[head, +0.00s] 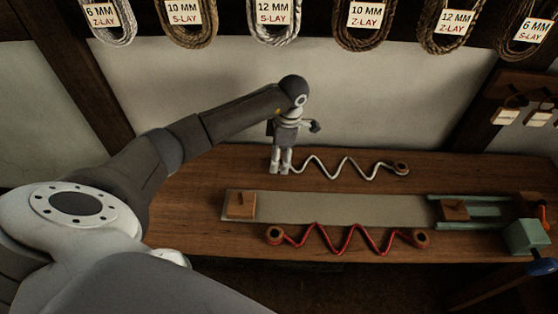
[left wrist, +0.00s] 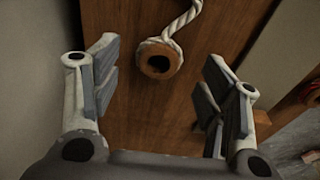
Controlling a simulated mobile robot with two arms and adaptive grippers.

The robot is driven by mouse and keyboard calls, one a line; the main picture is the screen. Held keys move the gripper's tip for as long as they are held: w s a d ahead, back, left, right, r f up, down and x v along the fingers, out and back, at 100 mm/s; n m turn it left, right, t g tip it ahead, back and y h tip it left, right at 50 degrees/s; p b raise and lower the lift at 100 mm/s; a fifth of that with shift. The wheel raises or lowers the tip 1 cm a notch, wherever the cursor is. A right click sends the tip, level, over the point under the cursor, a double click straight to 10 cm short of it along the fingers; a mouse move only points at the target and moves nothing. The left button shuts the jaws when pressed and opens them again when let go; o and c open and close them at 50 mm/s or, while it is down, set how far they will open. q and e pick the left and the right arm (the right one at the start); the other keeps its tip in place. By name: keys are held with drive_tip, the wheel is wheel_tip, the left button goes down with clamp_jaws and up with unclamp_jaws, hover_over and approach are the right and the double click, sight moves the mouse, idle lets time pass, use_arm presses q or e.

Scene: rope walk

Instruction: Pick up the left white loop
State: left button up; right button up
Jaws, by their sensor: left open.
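The left white loop, a brown ring-shaped eye with white rope around its rim, shows in the left wrist view (left wrist: 147,59), lying on the wooden bench. In the head view my gripper hides it. The white rope (head: 346,169) zigzags right from it to another brown-eyed loop (head: 401,168). My left gripper (head: 281,170) points down over the rope's left end. In the left wrist view its fingers (left wrist: 160,55) are spread wide on both sides of the loop, with a gap to each, and nothing is between them but the loop below. My right gripper is out of view.
A red rope (head: 353,240) with brown-eyed ends lies along the bench's front edge. Between the ropes is a long grey strip (head: 335,207) with wooden blocks (head: 239,205) and green rails at right. Labelled rope coils (head: 274,20) hang along the wall above.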

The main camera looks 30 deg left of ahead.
use_arm(q)
drive_tip(key=shift+a+f, duration=0.1)
drive_tip(key=shift+f, duration=0.9)
drive_tip(key=shift+c, duration=1.4)
drive_tip(key=c, duration=0.7)
drive_tip(key=shift+o, duration=0.2)
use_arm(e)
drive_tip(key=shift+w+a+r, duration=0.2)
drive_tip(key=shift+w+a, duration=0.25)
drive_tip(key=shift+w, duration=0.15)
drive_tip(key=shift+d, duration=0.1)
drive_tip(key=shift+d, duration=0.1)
